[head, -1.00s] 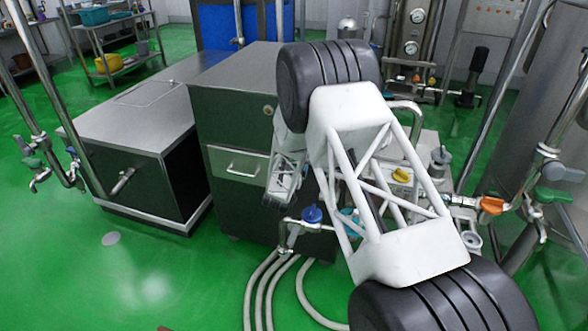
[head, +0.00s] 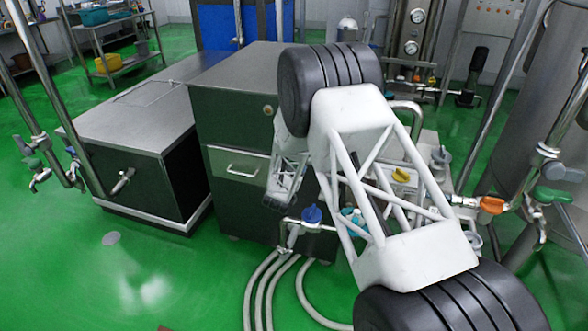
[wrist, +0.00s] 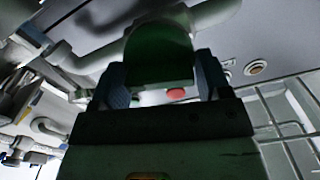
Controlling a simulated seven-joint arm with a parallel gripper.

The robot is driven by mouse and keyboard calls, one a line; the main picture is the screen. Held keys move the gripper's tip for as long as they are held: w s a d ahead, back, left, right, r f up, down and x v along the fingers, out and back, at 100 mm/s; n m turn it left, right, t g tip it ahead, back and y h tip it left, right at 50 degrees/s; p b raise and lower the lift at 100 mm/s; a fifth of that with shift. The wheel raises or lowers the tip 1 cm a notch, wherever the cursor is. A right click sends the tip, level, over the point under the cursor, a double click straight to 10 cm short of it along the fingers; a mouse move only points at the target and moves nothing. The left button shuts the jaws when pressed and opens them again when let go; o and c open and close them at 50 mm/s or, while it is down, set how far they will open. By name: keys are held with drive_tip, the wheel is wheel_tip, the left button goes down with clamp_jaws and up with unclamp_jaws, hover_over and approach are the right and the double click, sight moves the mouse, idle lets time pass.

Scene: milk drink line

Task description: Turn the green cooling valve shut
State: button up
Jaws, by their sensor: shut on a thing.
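In the wrist view, the green cooling valve's handle (wrist: 160,52), dark and rounded, stands between the two fingers of my gripper (wrist: 161,78). The fingers are shut on it, one on each side. In the head view, the arm reaches in from the lower right, and my gripper (head: 276,204) shows only in part in front of the cabinet drawer. I cannot make out the held handle in the head view. The angle of the handle to its pipe is hard to tell.
A blue-handled valve (head: 312,214) sits just below my gripper, with pale hoses (head: 268,290) under it. A yellow knob (head: 401,175) and an orange valve handle (head: 491,205) are to the right. A red button (wrist: 176,94) shows behind the fingers.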

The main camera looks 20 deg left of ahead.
drive_tip(key=m, duration=0.4)
drive_tip(key=shift+d+m, duration=0.1)
drive_tip(key=shift+m, duration=0.2)
drive_tip(key=m, duration=0.3)
drive_tip(key=shift+f+m, duration=0.1)
drive_tip(key=shift+m, duration=0.2)
drive_tip(key=m, duration=0.4)
drive_tip(key=shift+d, duration=0.1)
drive_tip(key=shift+f+m, duration=0.15)
drive_tip(key=shift+m, duration=1.45)
drive_tip(key=o, duration=0.8)
drive_tip(key=shift+c, duration=0.2)
drive_tip(key=s, duration=0.7)
drive_tip(key=shift+s, duration=0.4)
